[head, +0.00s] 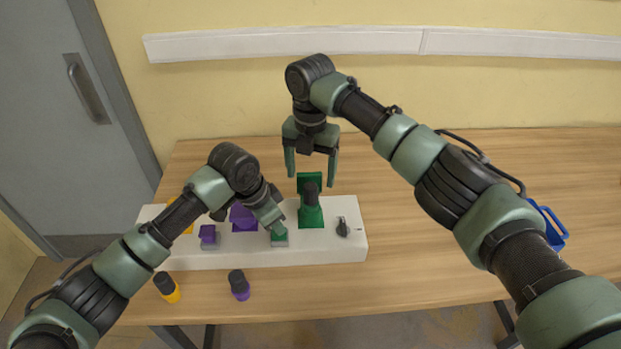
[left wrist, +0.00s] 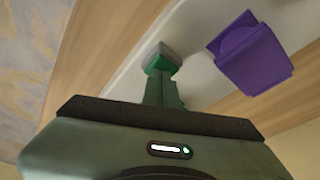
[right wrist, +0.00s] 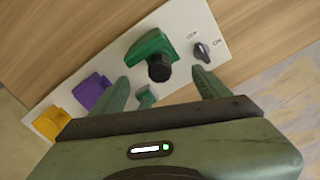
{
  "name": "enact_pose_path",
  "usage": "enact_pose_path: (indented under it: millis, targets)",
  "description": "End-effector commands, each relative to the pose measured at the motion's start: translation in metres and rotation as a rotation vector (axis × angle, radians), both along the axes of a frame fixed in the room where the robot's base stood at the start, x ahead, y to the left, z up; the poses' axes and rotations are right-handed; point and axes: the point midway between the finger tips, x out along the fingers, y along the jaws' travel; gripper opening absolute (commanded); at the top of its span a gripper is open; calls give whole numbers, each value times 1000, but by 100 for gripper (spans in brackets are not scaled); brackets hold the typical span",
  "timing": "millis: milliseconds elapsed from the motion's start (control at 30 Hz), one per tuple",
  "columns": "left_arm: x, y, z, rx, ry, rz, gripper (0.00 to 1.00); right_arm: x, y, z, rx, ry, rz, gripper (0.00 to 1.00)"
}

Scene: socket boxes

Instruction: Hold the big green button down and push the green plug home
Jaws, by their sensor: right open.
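The green button (head: 279,239) sits on the white panel (head: 335,256). My left gripper (head: 277,228) is shut, its fingertips on or just over the button; the left wrist view also shows the button (left wrist: 162,60) at the fingertips. How far it is pressed I cannot tell. The green socket box (head: 311,217) stands right of the button. The green plug (head: 311,193) has its dark end sticking up from the box, also seen in the right wrist view (right wrist: 159,70). How deep it sits is hidden. My right gripper (head: 311,180) is open, empty, above and behind the plug.
A purple socket box (head: 243,217), purple button (head: 208,235) and partly hidden yellow box (right wrist: 51,122) are left on the panel. A dark knob (head: 342,228) is at right. Loose yellow (head: 167,289) and purple (head: 239,286) plugs stand in front. The table right of the panel is mostly clear.

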Motion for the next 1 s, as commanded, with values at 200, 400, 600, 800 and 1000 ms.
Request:
enact_pose_path:
  millis: [200,400,600,800,1000]
  targets:
    - [-4,1,-7,7,14,0,0,0,0,13,1,-1,0,76]
    - [-4,1,-6,7,14,0,0,0,0,14,0,0,1,76]
    - [-4,1,-5,7,14,0,0,0,0,15,0,0,1,76]
    - [-4,1,4,7,12,0,0,0,0,24,0,0,1,76]
    - [-2,1,15,4,7,0,0,0,0,35,0,0,1,76]
